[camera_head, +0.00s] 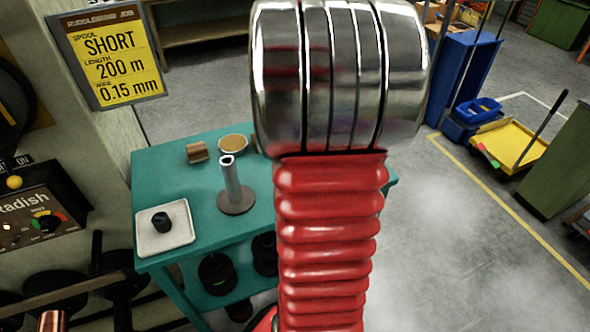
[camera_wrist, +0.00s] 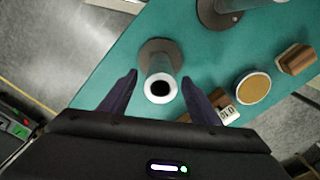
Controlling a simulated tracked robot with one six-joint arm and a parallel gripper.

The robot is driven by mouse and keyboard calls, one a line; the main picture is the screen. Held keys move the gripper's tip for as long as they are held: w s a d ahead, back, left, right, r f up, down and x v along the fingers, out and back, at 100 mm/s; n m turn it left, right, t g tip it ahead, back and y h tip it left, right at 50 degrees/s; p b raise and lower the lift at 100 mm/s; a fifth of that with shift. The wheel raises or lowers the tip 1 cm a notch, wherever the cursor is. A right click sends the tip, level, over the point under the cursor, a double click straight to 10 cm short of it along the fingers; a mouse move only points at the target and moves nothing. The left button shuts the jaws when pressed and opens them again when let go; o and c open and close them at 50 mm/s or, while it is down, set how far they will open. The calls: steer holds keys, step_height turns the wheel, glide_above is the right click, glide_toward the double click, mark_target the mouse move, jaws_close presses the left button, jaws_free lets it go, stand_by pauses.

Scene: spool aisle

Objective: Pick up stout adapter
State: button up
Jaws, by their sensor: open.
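A grey upright cylinder with a pale rim and a dark hole (camera_wrist: 160,88), likely the stout adapter, stands on a round dark base on the teal table. My gripper (camera_wrist: 160,76) is open, with one dark finger on each side of it; I cannot tell whether they touch it. A second grey cylinder on a round base shows at the top of the wrist view (camera_wrist: 222,8); it is probably the tall one in the head view (camera_head: 231,182). In the head view my arm hides the gripper and the cylinder between its fingers.
The teal table (camera_head: 205,235) also holds a wooden block (camera_head: 197,152), a round tan-topped disc (camera_head: 233,144) and a white tray (camera_head: 150,243) with a small black cylinder (camera_head: 161,222). A small labelled piece (camera_wrist: 228,113) lies close to the right finger. Dark spools sit below.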

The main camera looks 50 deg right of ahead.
steer(key=shift+a+f, duration=0.1)
steer(key=shift+f, duration=2.2)
steer(key=shift+c, duration=0.7)
steer(key=c, duration=1.2)
